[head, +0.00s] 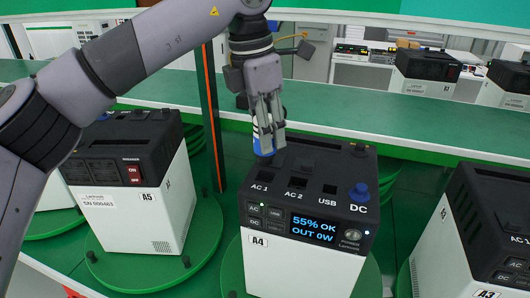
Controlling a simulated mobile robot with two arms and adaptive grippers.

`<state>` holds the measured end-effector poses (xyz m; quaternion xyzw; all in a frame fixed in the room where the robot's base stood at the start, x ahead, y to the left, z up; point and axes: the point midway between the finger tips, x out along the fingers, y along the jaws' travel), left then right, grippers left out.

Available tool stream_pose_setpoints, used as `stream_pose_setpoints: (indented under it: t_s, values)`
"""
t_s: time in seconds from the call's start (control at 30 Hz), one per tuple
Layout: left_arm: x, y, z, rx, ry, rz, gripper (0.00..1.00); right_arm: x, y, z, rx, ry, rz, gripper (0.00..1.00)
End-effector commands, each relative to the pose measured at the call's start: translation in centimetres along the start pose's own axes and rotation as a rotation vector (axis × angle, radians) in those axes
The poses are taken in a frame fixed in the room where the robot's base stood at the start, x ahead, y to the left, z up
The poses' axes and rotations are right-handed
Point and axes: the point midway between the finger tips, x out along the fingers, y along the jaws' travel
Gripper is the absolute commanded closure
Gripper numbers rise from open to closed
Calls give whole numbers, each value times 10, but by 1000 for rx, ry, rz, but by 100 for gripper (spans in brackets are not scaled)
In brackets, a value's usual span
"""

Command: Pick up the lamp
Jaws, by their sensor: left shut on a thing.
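My left gripper (267,128) reaches down from the top middle, over the back left of the power station marked A4 (285,262). Its fingers are shut on a small blue-and-white piece (264,148), apparently the lamp. The fingers partly hide this piece. Its blue lower end is at the station's black top, behind the AC 1 label; I cannot tell whether it touches. The station's screen reads 55% OK, OUT 0W. My right gripper is not in view.
Power station A5 (160,217) stands on a green turntable at left, and another station (450,240) stands at right. A long green counter (400,118) runs behind, with more stations beyond. A dark post (209,110) with an orange stripe rises left of the gripper.

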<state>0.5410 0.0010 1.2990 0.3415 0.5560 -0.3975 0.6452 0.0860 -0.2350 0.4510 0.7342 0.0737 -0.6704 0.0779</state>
Motion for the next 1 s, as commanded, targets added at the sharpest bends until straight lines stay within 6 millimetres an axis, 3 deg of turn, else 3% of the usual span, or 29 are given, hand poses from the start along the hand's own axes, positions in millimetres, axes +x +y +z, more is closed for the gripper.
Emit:
stream_pose_setpoints:
  t_s: [0.2,0.5,0.7,1.0]
  values:
    - [-69,-1,12,0,-6,3,100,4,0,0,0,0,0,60]
    - [-131,-1,20,0,-1,1,100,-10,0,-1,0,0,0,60]
    - [-144,-1,22,1,-1,0,100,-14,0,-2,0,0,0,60]
    - [-145,-1,22,2,-1,0,100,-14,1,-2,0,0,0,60]
